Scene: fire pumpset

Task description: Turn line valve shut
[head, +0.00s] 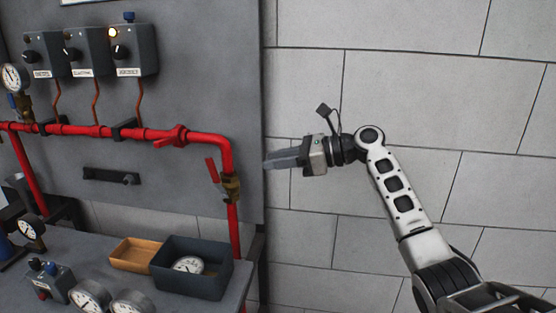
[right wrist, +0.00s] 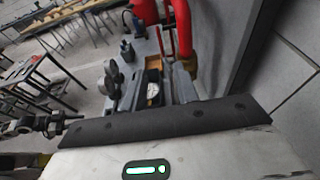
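The line valve (head: 230,188) is a brass body on the vertical red pipe at the panel's right side. Its red lever (head: 212,170) stands nearly upright, leaning a little left, beside the pipe. In the right wrist view the red lever (right wrist: 172,42) shows ahead, beyond the fingers. My right gripper (head: 270,163) is to the right of the valve, apart from it, with its fingers pointing left. In the right wrist view its two fingers look spread with nothing held between them.
A red pipe (head: 150,133) with another red fitting (head: 174,137) runs along the grey panel. Below are a bench with a dark bin (head: 215,280) holding a gauge, a wooden tray (head: 136,253) and loose gauges (head: 90,296).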

